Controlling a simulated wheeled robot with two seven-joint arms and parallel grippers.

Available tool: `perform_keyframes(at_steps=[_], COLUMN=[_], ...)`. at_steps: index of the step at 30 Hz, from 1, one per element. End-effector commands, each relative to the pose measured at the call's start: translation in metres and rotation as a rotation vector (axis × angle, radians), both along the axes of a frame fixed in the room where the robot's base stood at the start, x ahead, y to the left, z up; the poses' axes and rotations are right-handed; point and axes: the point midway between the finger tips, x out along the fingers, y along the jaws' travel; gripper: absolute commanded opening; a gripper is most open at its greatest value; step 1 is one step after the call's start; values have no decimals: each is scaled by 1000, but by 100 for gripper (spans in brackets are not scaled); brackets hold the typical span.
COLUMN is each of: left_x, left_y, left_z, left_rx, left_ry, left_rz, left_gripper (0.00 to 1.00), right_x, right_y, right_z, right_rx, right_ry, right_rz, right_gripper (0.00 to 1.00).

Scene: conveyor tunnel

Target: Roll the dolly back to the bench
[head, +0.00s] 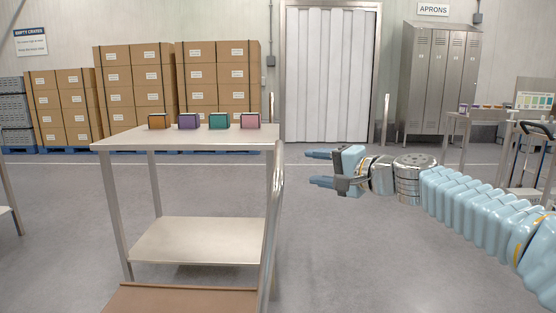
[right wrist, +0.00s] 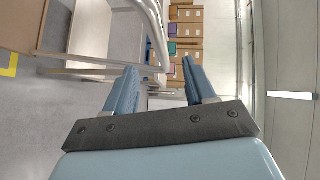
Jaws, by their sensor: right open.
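A steel two-level cart-like stand (head: 130,143), which looks like the dolly, stands left of centre. Several small coloured boxes (head: 188,121) sit in a row on its top. Its lower shelf (head: 195,240) is bare, and its wheels are not visible. A bent metal tube (head: 278,175) runs up its right side. My right gripper (head: 320,168) is open and empty, level, pointing left at this tube, a short gap away. In the right wrist view the tube (right wrist: 152,30) passes just beyond the open fingers (right wrist: 160,88). My left gripper is out of view.
A brown flat surface (head: 180,299) lies low in front. A metal table (head: 465,117) with small items and a black-handled cart (head: 538,130) stand at far right. Stacked cartons (head: 140,75) line the back wall. Open floor (head: 350,240) lies below my right arm.

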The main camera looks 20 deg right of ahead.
Motion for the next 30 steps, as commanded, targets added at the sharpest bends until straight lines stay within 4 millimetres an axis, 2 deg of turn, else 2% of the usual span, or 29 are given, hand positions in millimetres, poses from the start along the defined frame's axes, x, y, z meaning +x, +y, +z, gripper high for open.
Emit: perform_keyframes(at_steps=[12, 16, 22, 30], left_x=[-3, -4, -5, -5], left_y=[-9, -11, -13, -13], left_z=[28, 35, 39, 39], left_rx=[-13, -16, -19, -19], left_ry=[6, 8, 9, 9], left_rz=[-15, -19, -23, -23], left_gripper=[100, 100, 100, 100], right_x=[79, 98, 113, 114], right_y=[43, 53, 60, 61], right_z=[-11, -14, -19, -20], right_rx=[1, 0, -2, -2], right_ry=[6, 5, 3, 4], right_rz=[3, 1, -1, -2], right_gripper=[55, 55, 55, 55])
